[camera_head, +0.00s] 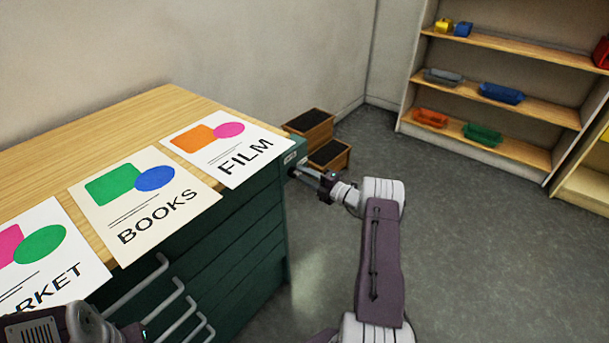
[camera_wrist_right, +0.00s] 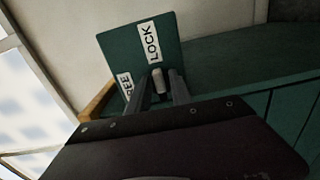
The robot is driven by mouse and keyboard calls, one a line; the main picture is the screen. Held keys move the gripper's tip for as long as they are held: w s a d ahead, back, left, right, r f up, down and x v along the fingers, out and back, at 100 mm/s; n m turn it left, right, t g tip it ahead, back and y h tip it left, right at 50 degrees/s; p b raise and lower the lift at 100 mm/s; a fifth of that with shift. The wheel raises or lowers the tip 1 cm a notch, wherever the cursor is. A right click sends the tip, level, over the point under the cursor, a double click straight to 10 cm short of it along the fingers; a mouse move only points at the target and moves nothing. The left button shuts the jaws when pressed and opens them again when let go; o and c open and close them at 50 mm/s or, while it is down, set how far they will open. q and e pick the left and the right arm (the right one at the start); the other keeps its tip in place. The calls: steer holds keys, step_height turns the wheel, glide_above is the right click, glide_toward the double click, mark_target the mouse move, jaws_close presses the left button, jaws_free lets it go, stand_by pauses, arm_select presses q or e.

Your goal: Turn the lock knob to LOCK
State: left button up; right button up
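The green cabinet's lock plate (camera_wrist_right: 125,45) carries a white LOCK label (camera_wrist_right: 150,42) and a partly covered FREE label (camera_wrist_right: 126,86) in the right wrist view. A small grey lock knob (camera_wrist_right: 159,82) stands in front of the plate. My right gripper (camera_wrist_right: 160,86) has its fingers on both sides of the knob, apparently closed on it. In the head view my right gripper (camera_head: 302,173) meets the plate (camera_head: 294,157) at the cabinet's right end; the knob is too small to make out there. Part of my left arm shows at bottom left; its fingertips are not clear.
The green cabinet (camera_head: 262,225) has a wooden top (camera_head: 130,112) with FILM (camera_head: 228,148), BOOKS (camera_head: 145,205) and MARKET (camera_head: 45,255) posters. Pale drawer handles (camera_head: 140,282) stick out at its front. Wooden boxes (camera_head: 330,156) stand behind its right end. Open floor lies to the right, before a shelf (camera_head: 480,90).

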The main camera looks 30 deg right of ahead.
steer(key=shift+s+d+r, duration=0.1)
steer(key=p+v, duration=0.1)
steer(key=v, duration=0.7)
steer(key=shift+s+p, duration=0.4)
steer(key=shift+d, duration=0.1)
